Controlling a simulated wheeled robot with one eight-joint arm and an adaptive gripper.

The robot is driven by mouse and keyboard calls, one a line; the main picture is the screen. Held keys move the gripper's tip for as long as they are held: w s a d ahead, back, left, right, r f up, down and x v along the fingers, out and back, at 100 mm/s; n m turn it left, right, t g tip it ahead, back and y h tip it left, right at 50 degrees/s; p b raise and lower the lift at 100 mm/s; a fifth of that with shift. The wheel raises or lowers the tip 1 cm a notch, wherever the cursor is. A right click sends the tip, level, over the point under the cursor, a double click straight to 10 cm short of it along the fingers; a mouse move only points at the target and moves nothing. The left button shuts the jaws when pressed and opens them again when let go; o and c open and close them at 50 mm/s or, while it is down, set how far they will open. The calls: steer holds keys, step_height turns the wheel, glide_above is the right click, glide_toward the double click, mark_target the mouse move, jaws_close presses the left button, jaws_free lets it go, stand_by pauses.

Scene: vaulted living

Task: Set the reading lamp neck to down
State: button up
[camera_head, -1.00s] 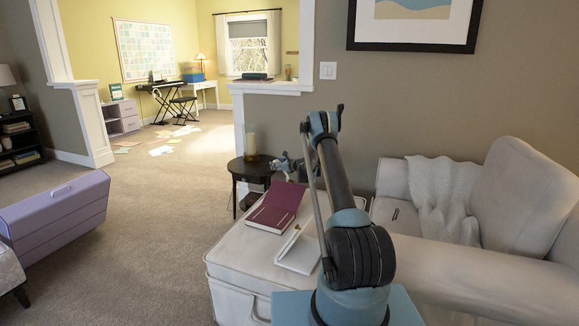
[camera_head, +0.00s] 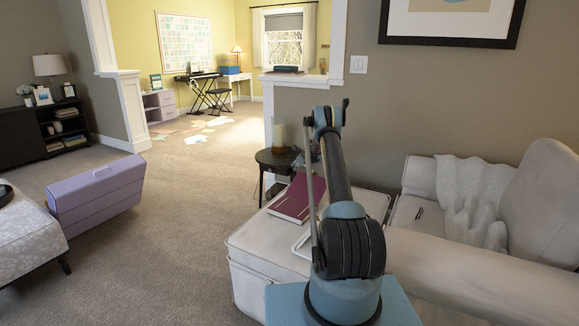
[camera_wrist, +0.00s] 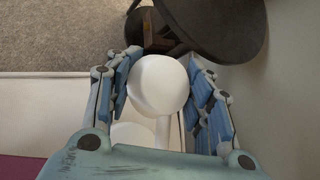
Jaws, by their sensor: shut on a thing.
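The white reading lamp shows in the wrist view, with its rounded head (camera_wrist: 158,85) between the two blue-grey fingers of my gripper (camera_wrist: 163,66). A thin white neck (camera_wrist: 163,132) runs below the head, and a white rounded part, perhaps the base, shows beside it. My gripper is shut on the lamp head. In the head view my gripper (camera_head: 309,156) is mostly behind my own arm, and the lamp cannot be made out there. The neck's exact tilt is hard to tell.
A maroon book (camera_head: 292,202) lies on the white chest (camera_head: 253,238); a white item beside it is partly hidden by my arm. A dark round side table (camera_head: 268,160) stands just behind. The pale sofa (camera_head: 450,262) is to the right. Carpet is open at left, beyond the lilac case (camera_head: 97,192).

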steer(key=shift+f, duration=0.3)
steer(key=o, duration=1.6)
steer(key=shift+c, duration=0.2)
steer(key=v, duration=1.1)
steer(key=shift+s+r, duration=0.25)
steer(key=shift+r, duration=0.05)
steer(key=shift+d, duration=0.15)
